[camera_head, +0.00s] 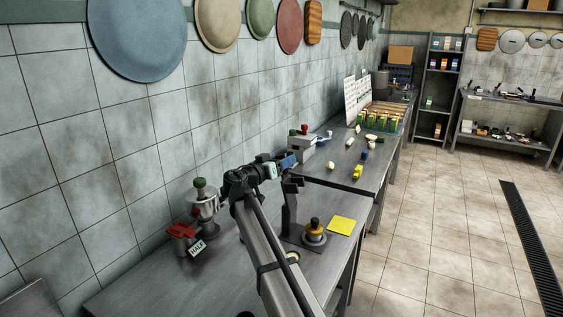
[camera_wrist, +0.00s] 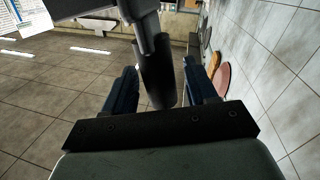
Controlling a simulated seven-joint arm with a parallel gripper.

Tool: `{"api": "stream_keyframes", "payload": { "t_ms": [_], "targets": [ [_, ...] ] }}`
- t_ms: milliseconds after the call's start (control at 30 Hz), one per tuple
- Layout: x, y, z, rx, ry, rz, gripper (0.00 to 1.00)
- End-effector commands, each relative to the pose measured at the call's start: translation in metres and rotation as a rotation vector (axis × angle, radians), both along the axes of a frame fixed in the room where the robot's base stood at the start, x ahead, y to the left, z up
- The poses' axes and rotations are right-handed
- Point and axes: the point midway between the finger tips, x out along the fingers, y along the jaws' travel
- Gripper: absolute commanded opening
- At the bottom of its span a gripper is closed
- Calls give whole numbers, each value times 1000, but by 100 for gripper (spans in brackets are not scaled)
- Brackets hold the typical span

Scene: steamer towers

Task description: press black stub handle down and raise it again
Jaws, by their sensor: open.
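The black stub handle (camera_wrist: 157,78) is a dark cylinder in the wrist view. It runs from a dark body at the top of that view down between the two blue fingers of my gripper (camera_wrist: 160,69). The jaws are open, with a visible gap on each side of the handle. In the head view my gripper (camera_head: 287,161) is at the top of a dark upright post (camera_head: 289,212) that stands on the bench. The handle itself is hard to make out there, as the wrist and post overlap it.
An orange and black round piece (camera_head: 314,230) and a yellow square (camera_head: 342,225) lie right of the post. A red-topped device with a tag (camera_head: 182,237) and a metal canister (camera_head: 202,205) stand left, near the tiled wall. A second bench (camera_head: 345,178) behind holds small items.

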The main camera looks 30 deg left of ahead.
Motion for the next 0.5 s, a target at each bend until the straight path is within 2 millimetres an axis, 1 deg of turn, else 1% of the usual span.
{"api": "stream_keyframes", "payload": {
  "t_ms": [200,267,500],
  "targets": [
    [0,0,0,0,0,0,57],
    [0,0,0,0,0,0,52],
    [0,0,0,0,0,0,29]
  ]
}}
